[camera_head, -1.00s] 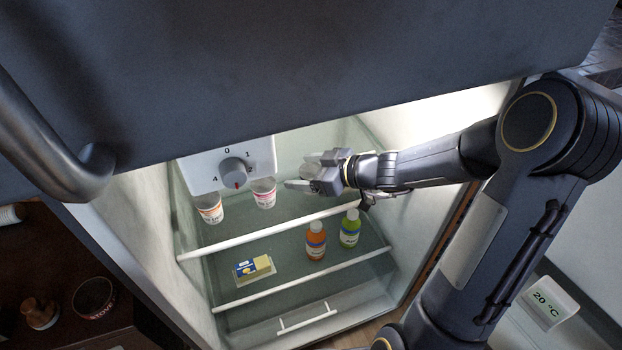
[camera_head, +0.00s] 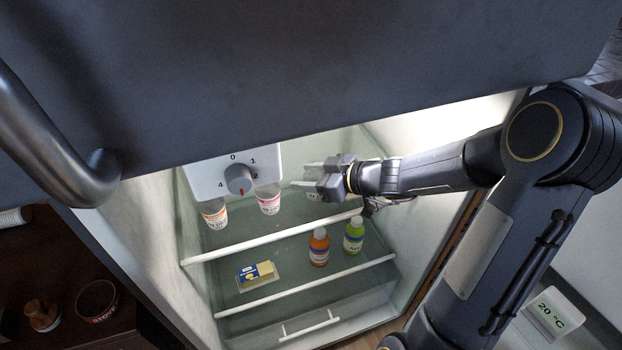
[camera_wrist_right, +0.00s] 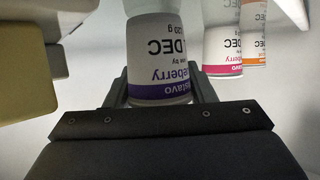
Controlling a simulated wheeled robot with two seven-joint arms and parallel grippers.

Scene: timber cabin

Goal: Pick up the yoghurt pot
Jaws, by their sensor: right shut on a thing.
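A white yoghurt pot with a purple band and blueberry lettering (camera_wrist_right: 160,60) stands between the fingers of my right gripper (camera_wrist_right: 160,90) in the right wrist view. The fingers are shut on its sides. In the head view my right gripper (camera_head: 308,181) reaches in from the right over the fridge's upper shelf, and the held pot is mostly hidden there. Two other pots stand to its left: one with pink (camera_head: 269,200) and one with orange (camera_head: 214,214). Both also show in the right wrist view, pink (camera_wrist_right: 222,50) and orange (camera_wrist_right: 253,35). My left gripper is out of view.
A dial panel (camera_head: 210,178) hangs above the pots. An orange bottle (camera_head: 319,247), a green bottle (camera_head: 353,236) and a butter pack (camera_head: 256,276) stand on the lower shelf (camera_head: 300,275). The fridge's side walls are close. A dark door with a handle (camera_head: 50,145) covers the top.

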